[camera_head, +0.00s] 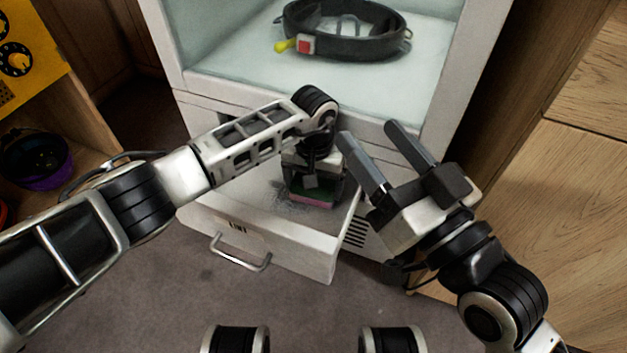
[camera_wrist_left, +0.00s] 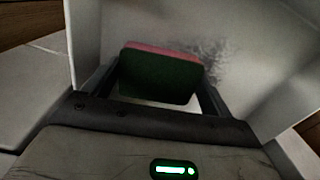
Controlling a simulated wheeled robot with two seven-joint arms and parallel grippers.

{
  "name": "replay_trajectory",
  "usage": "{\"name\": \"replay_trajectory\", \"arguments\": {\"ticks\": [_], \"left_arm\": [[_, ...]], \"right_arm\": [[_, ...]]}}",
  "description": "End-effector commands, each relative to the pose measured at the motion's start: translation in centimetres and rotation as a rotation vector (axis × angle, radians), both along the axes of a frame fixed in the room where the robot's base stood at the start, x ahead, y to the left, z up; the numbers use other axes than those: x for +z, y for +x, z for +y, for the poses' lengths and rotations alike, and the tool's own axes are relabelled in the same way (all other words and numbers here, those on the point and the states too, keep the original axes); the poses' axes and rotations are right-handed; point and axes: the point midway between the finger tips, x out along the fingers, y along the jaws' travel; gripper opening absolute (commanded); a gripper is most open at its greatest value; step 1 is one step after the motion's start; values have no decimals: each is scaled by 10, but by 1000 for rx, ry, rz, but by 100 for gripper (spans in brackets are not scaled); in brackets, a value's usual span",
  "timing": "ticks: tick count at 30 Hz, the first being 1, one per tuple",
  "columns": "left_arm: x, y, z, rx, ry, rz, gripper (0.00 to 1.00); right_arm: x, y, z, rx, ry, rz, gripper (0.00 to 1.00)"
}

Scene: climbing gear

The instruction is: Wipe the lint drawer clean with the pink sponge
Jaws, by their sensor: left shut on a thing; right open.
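The lint drawer (camera_head: 277,250) is pulled out of the white cabinet, with its handle at the front. A grey patch of lint (camera_head: 290,195) lies on its floor, left of the sponge; lint also shows in the left wrist view (camera_wrist_left: 208,52). My left gripper (camera_head: 314,190) is inside the drawer, shut on the sponge (camera_head: 313,201), which has a pink side and a dark green side. The sponge fills the space between the fingers in the left wrist view (camera_wrist_left: 158,75). Whether it touches the drawer floor is hard to tell. My right gripper (camera_head: 366,140) is open and empty, right of the drawer.
Above the drawer, an open cabinet compartment (camera_head: 420,80) holds a black harness-like belt (camera_head: 345,45) with a red and yellow buckle. A wooden shelf with a dark purple bowl (camera_head: 38,165) stands at left. Wooden panels (camera_head: 540,210) stand at right. Bare floor lies before the drawer.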

Motion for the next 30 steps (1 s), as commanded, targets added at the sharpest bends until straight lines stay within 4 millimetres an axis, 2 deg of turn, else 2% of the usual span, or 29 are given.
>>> {"name": "replay_trajectory", "arguments": {"ticks": [30], "left_arm": [[-15, 0, 0, 0, 0, 0, 67]], "right_arm": [[-16, 0, 0, -1, 0, 2, 59]]}}
